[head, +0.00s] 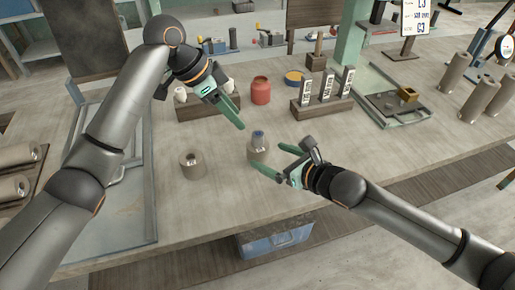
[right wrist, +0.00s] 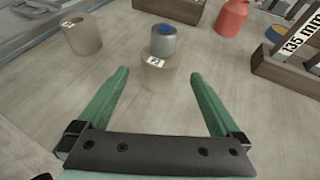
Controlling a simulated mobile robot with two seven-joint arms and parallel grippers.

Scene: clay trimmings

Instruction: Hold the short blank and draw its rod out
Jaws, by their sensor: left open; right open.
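A short clay-coloured blank (head: 256,154) stands upright on the table in the head view, with a grey, blue-topped rod (head: 258,138) protruding from its top. In the right wrist view the blank (right wrist: 157,75) carries a label reading 2, and the rod (right wrist: 163,40) shows above it. My right gripper (head: 266,156) is open. Its fingers (right wrist: 160,76) point at the blank from the near side, with the tips about at its two sides; contact cannot be told. My left gripper (head: 240,122) is open and empty, above and left of the rod.
Another short, hollow blank (head: 192,168) stands to the left. Behind are a red jar (head: 260,90) and a wooden rack (head: 322,108) with labelled gauges. A green-edged tray (head: 415,115) and tall cylinders (head: 480,100) are at right. The table front is clear.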

